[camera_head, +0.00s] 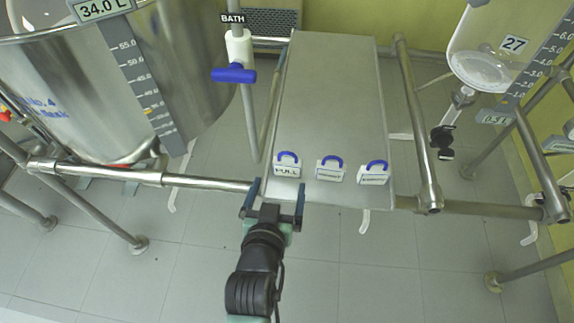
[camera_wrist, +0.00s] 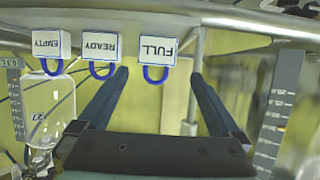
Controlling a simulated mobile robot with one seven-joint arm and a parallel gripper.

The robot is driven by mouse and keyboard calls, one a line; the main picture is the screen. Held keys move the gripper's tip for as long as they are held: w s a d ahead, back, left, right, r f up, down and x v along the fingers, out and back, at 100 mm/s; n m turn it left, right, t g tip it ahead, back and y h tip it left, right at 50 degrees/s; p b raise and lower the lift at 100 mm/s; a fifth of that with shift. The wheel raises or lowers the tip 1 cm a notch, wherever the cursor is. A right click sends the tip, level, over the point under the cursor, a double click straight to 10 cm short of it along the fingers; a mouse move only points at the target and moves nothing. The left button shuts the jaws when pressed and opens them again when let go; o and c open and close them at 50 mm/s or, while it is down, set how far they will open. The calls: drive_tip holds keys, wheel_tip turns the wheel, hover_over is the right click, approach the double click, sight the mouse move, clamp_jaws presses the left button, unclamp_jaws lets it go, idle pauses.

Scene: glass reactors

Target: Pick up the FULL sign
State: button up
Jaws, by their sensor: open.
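The FULL sign (camera_head: 286,171) is a small white block with a blue loop handle. It stands at the front left corner of the grey shelf. In the wrist view the FULL sign (camera_wrist: 157,51) appears upside down, its blue loop in line with the gap between my fingers. My gripper (camera_head: 277,188) is open and empty, just in front of the shelf's front edge near the sign. Its two blue fingers also show in the wrist view, where the gripper (camera_wrist: 160,76) spans both sides of the loop. I cannot tell the exact distance to the loop.
The READY sign (camera_wrist: 99,47) and the EMPTY sign (camera_wrist: 49,45) stand in a row beside the FULL sign. The grey shelf (camera_head: 330,95) is bare behind them. A metal rail (camera_head: 150,178) runs left of my gripper. A steel vessel (camera_head: 70,90) stands left, a glass vessel (camera_head: 480,65) right.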

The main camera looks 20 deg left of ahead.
sight(287, 168)
drive_tip(key=x, duration=0.8)
drive_tip(key=shift+w+d+f+b, duration=0.1)
drive_tip(key=shift+w+d+b, duration=0.05)
drive_tip(key=shift+d+b, duration=0.2)
drive_tip(key=c, duration=1.2)
